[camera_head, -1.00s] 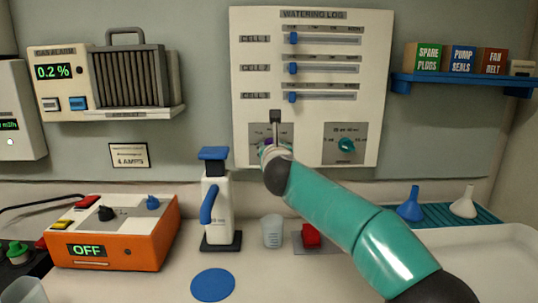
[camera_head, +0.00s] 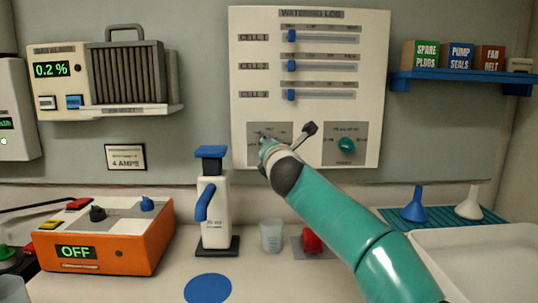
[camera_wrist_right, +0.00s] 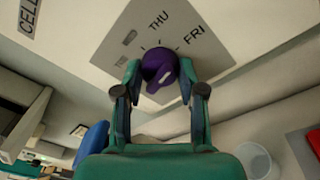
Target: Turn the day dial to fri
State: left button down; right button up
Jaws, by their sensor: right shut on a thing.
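The day dial is a purple knob (camera_wrist_right: 160,66) on a grey plate, seen in the right wrist view. THU and FRI are printed beside it, with FRI to its upper right; other labels are too faint to read. My right gripper (camera_wrist_right: 159,74) has a finger on each side of the knob and is shut on it. A pale pointer mark shows on the knob, but which day it points at is unclear. In the head view my right gripper (camera_head: 268,146) is at the lower left plate (camera_head: 253,157) of the Watering Log panel (camera_head: 380,75) and hides the dial. My left gripper is not in view.
A teal dial (camera_head: 346,145) sits on the panel to the right, below several blue sliders (camera_head: 291,66). A white dispenser bottle (camera_head: 215,220), a small cup (camera_head: 271,236) and a red object (camera_head: 312,240) stand on the counter below.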

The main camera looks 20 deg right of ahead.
jog(key=shift+w+a+f+m, duration=0.1)
jog(key=shift+w+f+m, duration=0.05)
jog(key=shift+f+m, duration=0.3)
jog(key=o, duration=1.1)
jog(key=shift+o, duration=0.2)
jog(key=shift+r, duration=0.25)
jog(key=s+a, duration=0.1)
jog(key=s, duration=1.1)
jog(key=shift+a, duration=0.4)
